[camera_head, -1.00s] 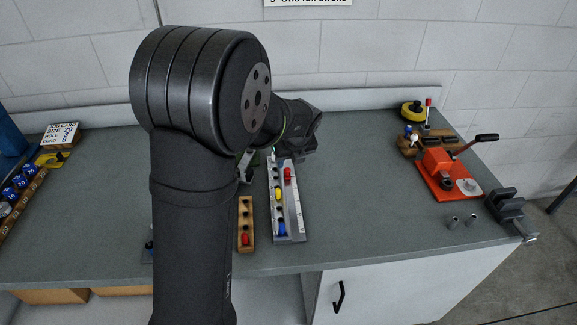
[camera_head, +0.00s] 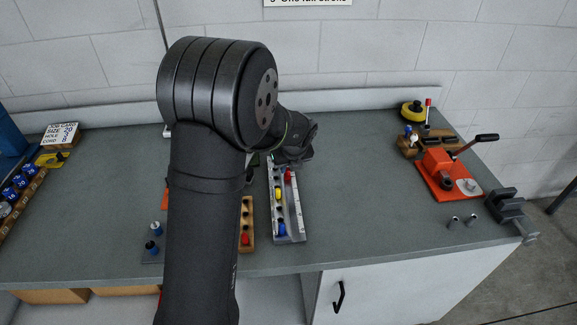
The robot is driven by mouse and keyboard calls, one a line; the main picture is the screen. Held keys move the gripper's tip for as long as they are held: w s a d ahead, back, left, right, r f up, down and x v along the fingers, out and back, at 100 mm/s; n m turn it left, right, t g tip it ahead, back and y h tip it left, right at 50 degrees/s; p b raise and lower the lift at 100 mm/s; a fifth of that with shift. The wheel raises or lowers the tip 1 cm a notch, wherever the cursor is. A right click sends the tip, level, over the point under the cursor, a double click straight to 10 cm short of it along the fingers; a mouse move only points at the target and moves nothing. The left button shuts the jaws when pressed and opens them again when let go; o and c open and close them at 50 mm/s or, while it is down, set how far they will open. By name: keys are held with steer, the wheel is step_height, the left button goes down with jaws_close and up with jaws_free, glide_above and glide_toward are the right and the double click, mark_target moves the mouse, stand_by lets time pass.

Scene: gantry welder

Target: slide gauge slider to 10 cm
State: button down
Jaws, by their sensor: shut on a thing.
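My gripper (camera_head: 254,161) shows only as a small dark part behind my arm, at the back end of the parts on the bench. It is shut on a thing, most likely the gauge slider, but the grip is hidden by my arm. I cannot make out the gauge, its slider or any centimetre marks. A long grey metal rack (camera_head: 298,222) stands just right of my arm, below my wrist. Red, yellow and blue pieces sit in it.
A wooden block (camera_head: 248,208) with a red piece stands between my arm and the rack. Blue-topped pegs (camera_head: 152,246) stand left of my arm. An orange lever press (camera_head: 438,172) and a dark vise (camera_head: 506,205) are at the right. The bench between rack and press is clear.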

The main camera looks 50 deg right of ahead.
steer(key=s+a, duration=0.7)
stand_by(0.3)
steer(key=c, duration=1.3)
jaws_free()
steer(key=v, duration=1.7)
steer(key=shift+r, duration=0.25)
steer(key=shift+s, duration=0.1)
steer(key=x, duration=1.7)
steer(key=shift+f, duration=0.25)
steer(key=shift+o, duration=0.2)
